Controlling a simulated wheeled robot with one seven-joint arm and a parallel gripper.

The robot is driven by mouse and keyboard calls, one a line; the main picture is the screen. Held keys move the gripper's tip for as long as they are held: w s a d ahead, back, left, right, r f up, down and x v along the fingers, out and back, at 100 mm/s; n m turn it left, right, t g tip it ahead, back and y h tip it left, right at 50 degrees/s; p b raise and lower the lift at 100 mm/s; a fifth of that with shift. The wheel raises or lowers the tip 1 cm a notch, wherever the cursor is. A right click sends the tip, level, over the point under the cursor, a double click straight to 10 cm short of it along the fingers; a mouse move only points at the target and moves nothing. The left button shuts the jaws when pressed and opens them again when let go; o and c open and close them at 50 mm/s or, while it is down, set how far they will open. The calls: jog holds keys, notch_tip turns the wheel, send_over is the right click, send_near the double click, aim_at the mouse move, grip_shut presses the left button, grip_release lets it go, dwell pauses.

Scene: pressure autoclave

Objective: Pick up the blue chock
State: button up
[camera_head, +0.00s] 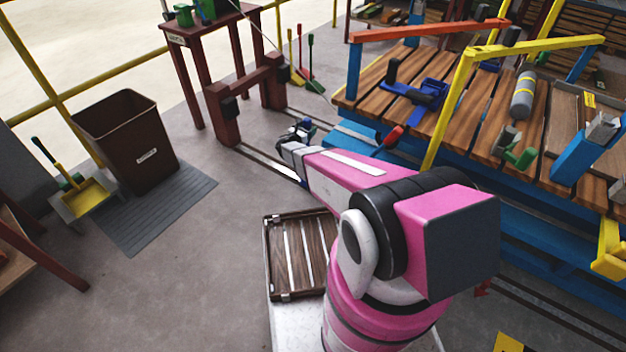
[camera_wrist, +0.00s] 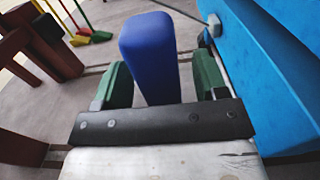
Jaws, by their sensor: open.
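The blue chock (camera_wrist: 150,45) is an upright-looking blue block with rounded edges in the wrist view. It lies between the two green fingers of my gripper (camera_wrist: 162,78), its near end close to the dark palm bar. In the head view my gripper (camera_head: 296,134) is low beside the blue cart, and the chock is mostly hidden there.
The blue cart (camera_head: 352,135) with a plank deck stands right of my gripper, its blue side close in the wrist view (camera_wrist: 265,75). A dark red stop frame (camera_head: 222,115) stands on the left, by floor rails. A brown bin (camera_head: 130,140) is farther left. Open floor lies between.

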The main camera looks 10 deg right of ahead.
grip_shut()
jog(key=shift+r, duration=0.1)
